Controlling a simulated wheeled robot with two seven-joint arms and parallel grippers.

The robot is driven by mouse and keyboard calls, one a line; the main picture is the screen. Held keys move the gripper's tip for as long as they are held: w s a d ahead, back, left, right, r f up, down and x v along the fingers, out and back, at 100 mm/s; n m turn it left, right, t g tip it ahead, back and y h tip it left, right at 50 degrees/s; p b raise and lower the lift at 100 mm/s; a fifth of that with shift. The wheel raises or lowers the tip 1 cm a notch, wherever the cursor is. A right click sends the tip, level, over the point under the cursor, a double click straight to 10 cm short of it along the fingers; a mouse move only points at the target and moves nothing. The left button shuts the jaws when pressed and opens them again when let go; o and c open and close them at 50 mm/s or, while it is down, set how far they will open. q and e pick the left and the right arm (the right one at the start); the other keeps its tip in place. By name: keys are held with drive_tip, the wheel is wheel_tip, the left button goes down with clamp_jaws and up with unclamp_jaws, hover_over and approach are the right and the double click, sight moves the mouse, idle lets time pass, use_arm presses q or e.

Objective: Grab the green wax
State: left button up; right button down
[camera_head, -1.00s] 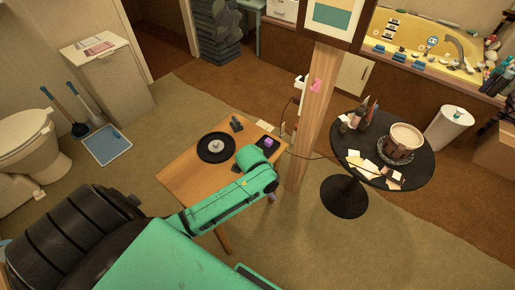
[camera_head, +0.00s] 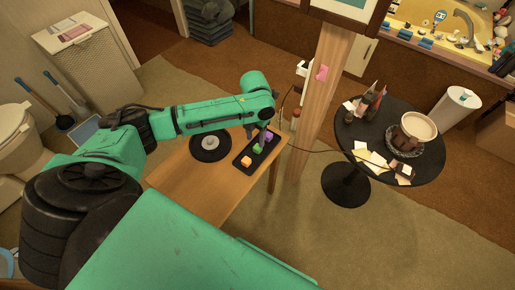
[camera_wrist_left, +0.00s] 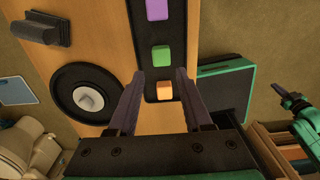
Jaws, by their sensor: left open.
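The green wax (camera_head: 257,149) is a small block in a dark tray (camera_head: 239,164) on the wooden table, between a purple block (camera_head: 268,137) and an orange block (camera_head: 246,161). In the left wrist view the green wax (camera_wrist_left: 161,55) lies just beyond the fingertips, roughly centred between them. My left gripper (camera_wrist_left: 160,76) is open and empty, pointing at the tray. The orange block (camera_wrist_left: 164,90) shows between its fingers, and the purple block (camera_wrist_left: 157,9) is farther out. In the head view the left gripper (camera_head: 262,138) is above the tray, partly hidden by its arm.
A black round plate (camera_head: 200,155) with a grey piece sits beside the tray on the wooden table (camera_head: 206,184). A wooden post (camera_head: 313,125) rises close to the table's right side. A round black table (camera_head: 372,110) with a pot and papers stands farther right.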

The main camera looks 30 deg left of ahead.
sight(257, 147)
use_arm(q)
drive_tip(key=f, duration=0.5)
drive_tip(key=shift+w+d+f, duration=0.15)
drive_tip(key=shift+w+f, duration=0.05)
clamp_jaws()
drive_tip(key=shift+r, duration=0.2)
